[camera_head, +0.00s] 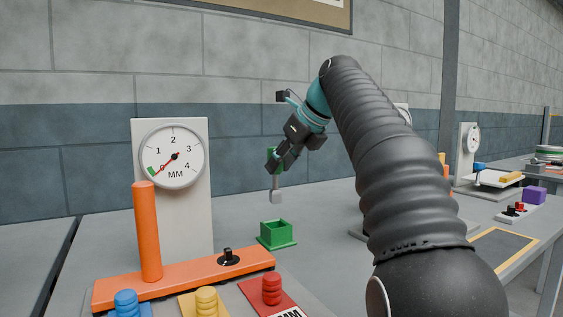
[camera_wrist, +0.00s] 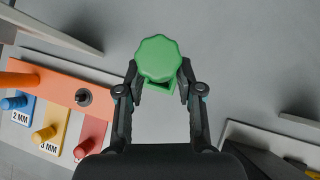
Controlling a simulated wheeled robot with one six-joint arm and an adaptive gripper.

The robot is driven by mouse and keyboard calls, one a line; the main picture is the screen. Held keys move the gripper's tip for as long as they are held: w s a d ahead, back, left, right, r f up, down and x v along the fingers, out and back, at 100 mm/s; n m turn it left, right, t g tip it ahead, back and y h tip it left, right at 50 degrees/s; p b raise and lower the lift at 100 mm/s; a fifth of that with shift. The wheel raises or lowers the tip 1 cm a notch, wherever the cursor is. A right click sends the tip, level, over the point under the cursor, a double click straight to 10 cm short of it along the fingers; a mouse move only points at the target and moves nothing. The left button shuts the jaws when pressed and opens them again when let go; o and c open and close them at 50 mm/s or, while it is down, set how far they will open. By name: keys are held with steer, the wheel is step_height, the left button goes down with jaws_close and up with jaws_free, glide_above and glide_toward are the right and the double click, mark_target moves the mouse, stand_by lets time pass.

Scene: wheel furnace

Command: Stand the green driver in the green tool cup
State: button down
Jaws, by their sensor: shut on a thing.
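In the wrist view the round, scalloped green top (camera_wrist: 158,58) of the driver sits between my fingertips (camera_wrist: 160,92). The green tool cup (camera_head: 277,235) is a square, open box on the bench, below the driver's tip. In the wrist view the cup (camera_wrist: 172,89) is mostly hidden behind the handle, and only a part of it shows.
An orange base (camera_head: 190,280) with an orange post (camera_head: 147,232) and a dial gauge (camera_head: 172,156) stands left of the cup. Blue, yellow and red knobbed pieces (camera_head: 206,299) lie in front. The bench (camera_head: 325,200) around the cup's right side is clear.

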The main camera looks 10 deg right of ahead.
mark_target(280, 202)
steer(key=shift+f+b, duration=0.65)
steer(key=shift+f, duration=0.85)
steer(key=shift+s+p, duration=0.1)
steer(key=shift+p, duration=0.6)
steer(key=shift+f+b, duration=1.25)
steer(key=shift+f, duration=1.7)
stand_by(0.8)
steer(key=c, duration=0.7)
jaws_free()
steer(key=shift+o, duration=0.2)
